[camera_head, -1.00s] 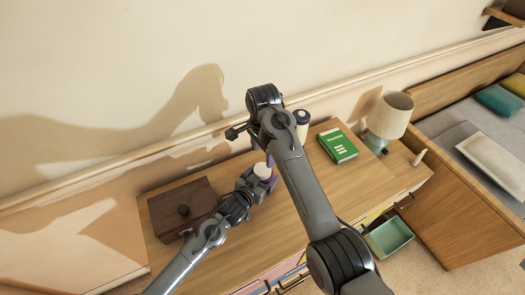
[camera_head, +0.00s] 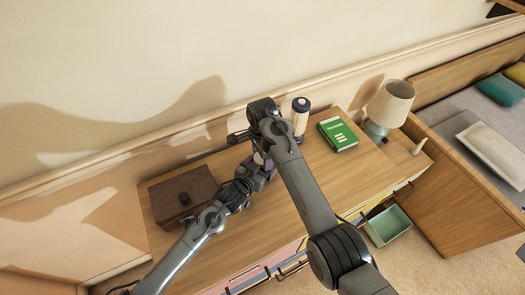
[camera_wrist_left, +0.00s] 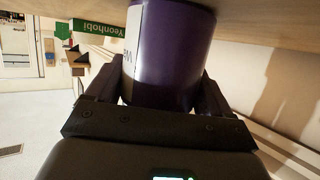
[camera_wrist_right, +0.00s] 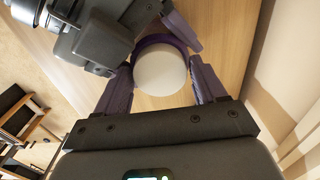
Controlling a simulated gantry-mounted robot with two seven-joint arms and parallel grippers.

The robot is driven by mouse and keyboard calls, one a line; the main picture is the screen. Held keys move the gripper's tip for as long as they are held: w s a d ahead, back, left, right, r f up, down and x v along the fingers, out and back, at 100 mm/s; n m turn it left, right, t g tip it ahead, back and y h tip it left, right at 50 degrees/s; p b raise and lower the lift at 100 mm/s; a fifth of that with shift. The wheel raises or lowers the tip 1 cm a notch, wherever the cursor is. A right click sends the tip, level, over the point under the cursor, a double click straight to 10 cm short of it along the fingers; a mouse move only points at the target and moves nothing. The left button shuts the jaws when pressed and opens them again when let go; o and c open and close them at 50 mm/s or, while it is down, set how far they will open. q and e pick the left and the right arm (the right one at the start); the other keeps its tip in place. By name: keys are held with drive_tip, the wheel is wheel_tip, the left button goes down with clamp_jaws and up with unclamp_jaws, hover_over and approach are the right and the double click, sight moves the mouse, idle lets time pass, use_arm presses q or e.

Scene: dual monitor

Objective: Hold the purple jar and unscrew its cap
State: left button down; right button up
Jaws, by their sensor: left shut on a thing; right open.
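The purple jar (camera_wrist_left: 178,60) with a white label sits between the fingers of my left gripper (camera_wrist_left: 158,80), which is shut on it. In the right wrist view its round white cap (camera_wrist_right: 160,70) faces the camera, with a purple rim around it. My right gripper (camera_wrist_right: 160,84) is open, with one finger on each side of the cap; I cannot tell whether they touch it. In the head view my right arm hides most of the jar and cap.
A green bin (camera_head: 388,226) is at the front right.

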drive_tip(key=shift+c, duration=0.3)
drive_tip(key=c, duration=0.8)
drive_tip(key=n, duration=1.3)
drive_tip(key=o, duration=1.2)
drive_tip(key=shift+c, duration=0.2)
drive_tip(key=shift+r, duration=0.1)
